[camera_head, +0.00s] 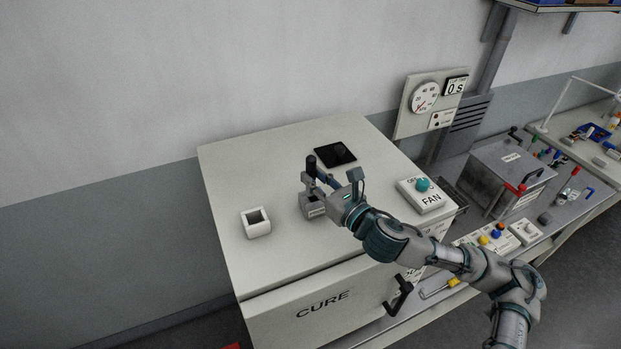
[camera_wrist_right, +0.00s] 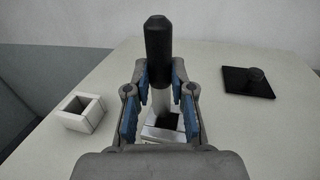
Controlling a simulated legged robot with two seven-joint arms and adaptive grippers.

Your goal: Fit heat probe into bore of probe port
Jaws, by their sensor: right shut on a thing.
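The heat probe has a black handle (camera_wrist_right: 158,45) and a pale shaft (camera_wrist_right: 160,100). It stands roughly upright between the blue pads of my right gripper (camera_wrist_right: 160,100), which is shut on it. In the head view the black handle (camera_head: 311,165) rises above my right gripper (camera_head: 318,183). The probe port (camera_head: 312,209) is a grey block with a label on the CURE cabinet's top, just below the gripper. In the wrist view its dark bore (camera_wrist_right: 170,121) shows close behind the shaft. The shaft's tip is hidden, so I cannot tell whether it is inside. My left gripper is out of view.
A white hollow square holder (camera_head: 257,229) stands left of the port. A black plate (camera_head: 335,154) lies behind it; the wrist view shows a knob on the plate (camera_wrist_right: 240,84). The cabinet top (camera_head: 250,165) is otherwise mostly clear.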

